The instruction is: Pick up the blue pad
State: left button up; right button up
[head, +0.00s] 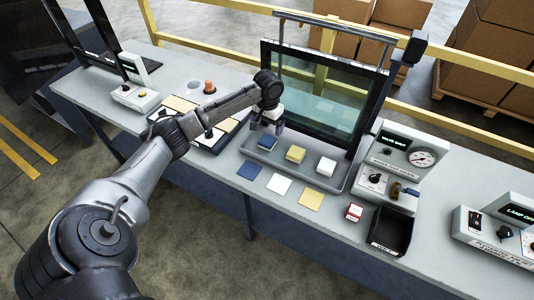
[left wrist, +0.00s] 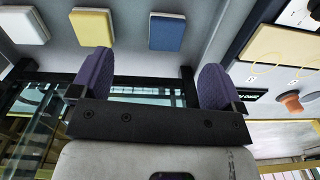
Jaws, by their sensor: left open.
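The blue pad (head: 266,142) sits at the left end of a grey tray (head: 338,186), in a row with a yellow pad (head: 295,154) and a white pad (head: 326,166). My left gripper (head: 268,124) is open and empty, just above and behind the blue pad in the head view. In the left wrist view the blue pad (left wrist: 167,32) lies beyond the two purple fingers (left wrist: 157,80), not between them. The yellow pad (left wrist: 91,26) and white pad (left wrist: 22,24) are beside it. My right gripper is not in view.
Flat blue (head: 249,170), white (head: 279,184) and yellow (head: 310,199) squares lie on the bench before the tray. A dark framed glass panel (head: 325,95) stands behind it. A gauge box (head: 400,158) and black bin (head: 391,231) are at right.

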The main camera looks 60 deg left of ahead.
aim_at(265, 143)
pick_arm(q)
jog(key=shift+n, duration=0.5)
jog(key=a+f+b, duration=0.1)
jog(key=f, duration=0.1)
jog(key=f+b, duration=0.1)
jog(key=f, duration=0.2)
jog(key=a+f+b, duration=0.1)
jog(key=f, duration=0.1)
jog(key=shift+w+a+f, duration=0.15)
jog(key=shift+a+f, duration=0.15)
jog(key=shift+f, duration=0.05)
jog(key=shift+w+d+f+b, duration=0.15)
jog(key=shift+f+b, duration=0.8)
jog(key=shift+f, duration=1.7)
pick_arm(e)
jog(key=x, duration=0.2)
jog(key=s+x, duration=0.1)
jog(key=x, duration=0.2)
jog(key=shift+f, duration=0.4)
pick_arm(q)
jog(key=c, duration=1)
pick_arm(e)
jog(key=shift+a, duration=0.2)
pick_arm(q)
jog(key=shift+r, duration=0.15)
